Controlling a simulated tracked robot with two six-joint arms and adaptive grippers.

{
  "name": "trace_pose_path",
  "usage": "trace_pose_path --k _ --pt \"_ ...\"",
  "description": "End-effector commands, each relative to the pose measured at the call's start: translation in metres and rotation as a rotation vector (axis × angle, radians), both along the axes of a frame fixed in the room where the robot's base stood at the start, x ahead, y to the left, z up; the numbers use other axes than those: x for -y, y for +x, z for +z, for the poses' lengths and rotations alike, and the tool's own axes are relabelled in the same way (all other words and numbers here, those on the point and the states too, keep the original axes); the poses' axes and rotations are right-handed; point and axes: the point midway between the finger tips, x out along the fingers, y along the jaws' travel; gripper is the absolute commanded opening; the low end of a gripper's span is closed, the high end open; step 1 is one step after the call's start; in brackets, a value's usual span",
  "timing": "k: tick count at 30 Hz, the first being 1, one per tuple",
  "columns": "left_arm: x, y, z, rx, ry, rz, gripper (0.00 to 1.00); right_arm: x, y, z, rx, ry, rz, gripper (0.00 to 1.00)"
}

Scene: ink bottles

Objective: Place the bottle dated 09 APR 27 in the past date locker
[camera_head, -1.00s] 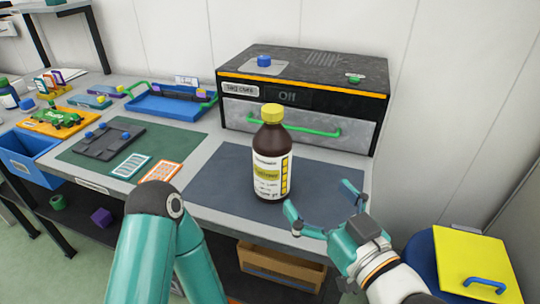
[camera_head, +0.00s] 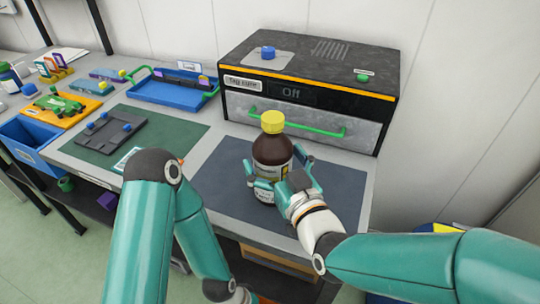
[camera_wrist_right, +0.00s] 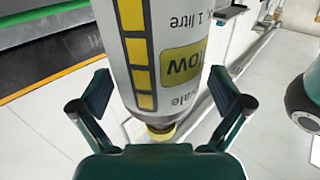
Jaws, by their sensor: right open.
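A brown bottle (camera_head: 271,150) with a yellow cap and a white and yellow label stands upright on the blue-grey mat. My right gripper (camera_head: 284,172) is open at the bottle's front right side, with its fingers on either side of the body. In the right wrist view the bottle's label (camera_wrist_right: 165,50) lies between the two spread fingers (camera_wrist_right: 162,85) and appears upside down, with "1 litre" readable. I cannot read a date on it. My left arm is in front at the lower left; its gripper is out of view. No locker is clearly marked as past date.
Behind the bottle stands a black cabinet (camera_head: 310,60) labelled "Tag cure", with a green handle (camera_head: 300,124) and an "Off" display. A blue tray (camera_head: 172,90) and a green mat (camera_head: 177,134) lie to the left. A yellow and blue container (camera_head: 437,228) is mostly hidden behind my right arm.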

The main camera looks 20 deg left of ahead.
Motion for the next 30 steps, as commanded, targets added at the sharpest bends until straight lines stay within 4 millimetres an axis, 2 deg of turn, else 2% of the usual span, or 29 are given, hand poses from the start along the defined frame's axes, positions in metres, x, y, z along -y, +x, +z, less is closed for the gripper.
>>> trace_pose_path --k 3,11,24,30 --pt "0.0 0.0001 0.007 0.0 0.0 0.0 1.0 -0.0032 0.0042 0.0016 -0.001 0.001 -0.009 1.0" --pt "0.0001 -0.0001 0.0058 0.0 0.0 0.0 1.0 -0.0081 0.0033 0.0006 0.001 0.001 -0.001 0.98" --pt "0.0001 -0.0001 0.0058 -0.001 0.0 0.0 1.0 -0.0102 0.0027 0.0003 0.0 0.001 0.004 0.25" --pt "0.0001 -0.0001 0.006 0.0 0.0 0.0 1.0 -0.0104 0.0029 0.0024 0.004 0.004 0.004 0.24"
